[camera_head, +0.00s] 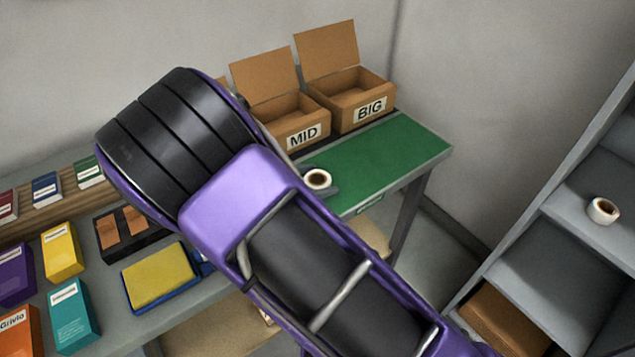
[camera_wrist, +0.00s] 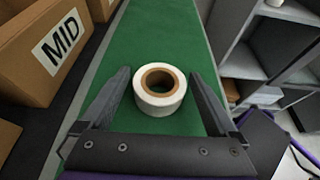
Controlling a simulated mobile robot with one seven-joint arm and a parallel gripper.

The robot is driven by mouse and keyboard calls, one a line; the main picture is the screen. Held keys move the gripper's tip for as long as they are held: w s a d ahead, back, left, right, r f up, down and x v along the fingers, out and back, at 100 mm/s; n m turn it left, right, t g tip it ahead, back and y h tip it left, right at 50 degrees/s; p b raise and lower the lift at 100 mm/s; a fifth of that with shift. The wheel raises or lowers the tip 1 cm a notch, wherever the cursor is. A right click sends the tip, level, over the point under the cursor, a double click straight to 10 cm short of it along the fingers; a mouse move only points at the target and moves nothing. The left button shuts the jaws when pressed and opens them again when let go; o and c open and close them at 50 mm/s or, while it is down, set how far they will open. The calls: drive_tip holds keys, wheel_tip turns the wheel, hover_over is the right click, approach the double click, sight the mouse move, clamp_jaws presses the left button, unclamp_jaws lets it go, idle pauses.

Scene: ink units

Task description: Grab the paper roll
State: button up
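A white paper roll (camera_head: 318,179) with a brown core stands on the green mat (camera_head: 405,160) of the table, in front of the MID box. In the wrist view the paper roll (camera_wrist: 160,92) sits upright, its core opening facing up, between the two fingers of my gripper (camera_wrist: 162,95). The fingers are open, one on each side, with green mat visible between them and the roll. In the head view my purple and black arm hides most of the gripper. A second white roll (camera_head: 603,210) sits on the grey shelf at the right.
Open cardboard boxes labelled MID (camera_head: 303,133) and BIG (camera_head: 368,106) stand along the back of the mat. A grey shelf unit (camera_head: 560,260) is at the right. Coloured boxes, a black tray and a yellow pad (camera_head: 160,277) lie at the left. The mat's right part is clear.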

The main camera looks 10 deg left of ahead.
drive_tip(key=c, duration=1.1)
